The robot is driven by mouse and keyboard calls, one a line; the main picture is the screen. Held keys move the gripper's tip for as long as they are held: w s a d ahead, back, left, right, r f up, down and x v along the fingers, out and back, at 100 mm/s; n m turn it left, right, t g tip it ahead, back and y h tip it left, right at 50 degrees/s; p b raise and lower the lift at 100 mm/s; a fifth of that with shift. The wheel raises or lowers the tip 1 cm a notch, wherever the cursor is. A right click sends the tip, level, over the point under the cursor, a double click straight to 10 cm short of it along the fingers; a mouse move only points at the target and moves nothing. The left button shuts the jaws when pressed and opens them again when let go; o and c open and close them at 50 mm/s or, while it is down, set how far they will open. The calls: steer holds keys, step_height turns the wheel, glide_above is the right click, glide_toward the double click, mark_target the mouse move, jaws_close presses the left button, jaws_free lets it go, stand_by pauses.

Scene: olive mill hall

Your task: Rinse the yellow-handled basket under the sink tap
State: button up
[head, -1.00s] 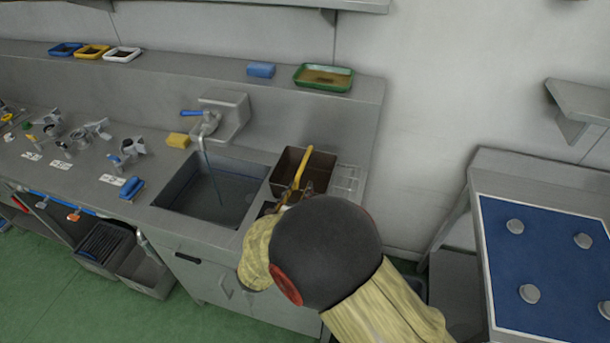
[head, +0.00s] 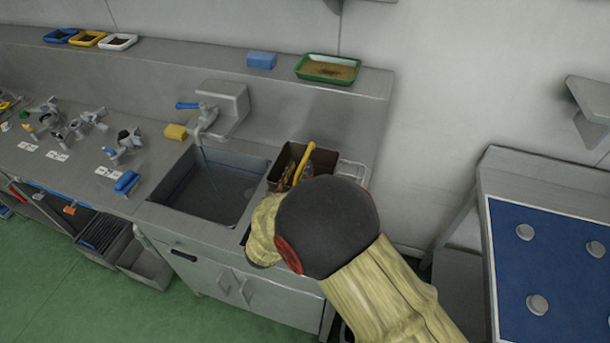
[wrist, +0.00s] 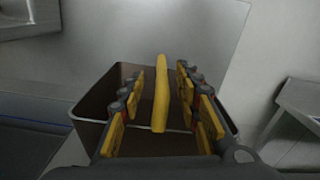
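The dark brown basket (head: 277,179) stands right of the sink basin, with its yellow handle (head: 305,160) raised across the top. It also fills the middle of the wrist view (wrist: 92,132). My gripper (wrist: 160,77) is open, with its yellow-padded fingers on both sides of the handle (wrist: 161,100) and gaps visible on each side. In the head view my arm hides the basket's near side. The sink basin (head: 213,190) lies left of the basket.
A yellow sponge (head: 176,131) and a blue brush (head: 127,182) lie left of the basin. A green tray (head: 328,69) and a blue block (head: 262,60) sit on the ledge behind. A blue-topped table (head: 565,260) stands at the right.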

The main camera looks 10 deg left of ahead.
mark_target(304, 158)
steer(key=w, duration=0.2)
steer(key=w+d+b, duration=0.1)
steer(key=w, duration=0.1)
steer(key=shift+w, duration=0.35)
steer(key=shift+c, duration=0.6)
steer(key=c, duration=0.7)
jaws_close()
steer(key=shift+a+r, duration=0.1)
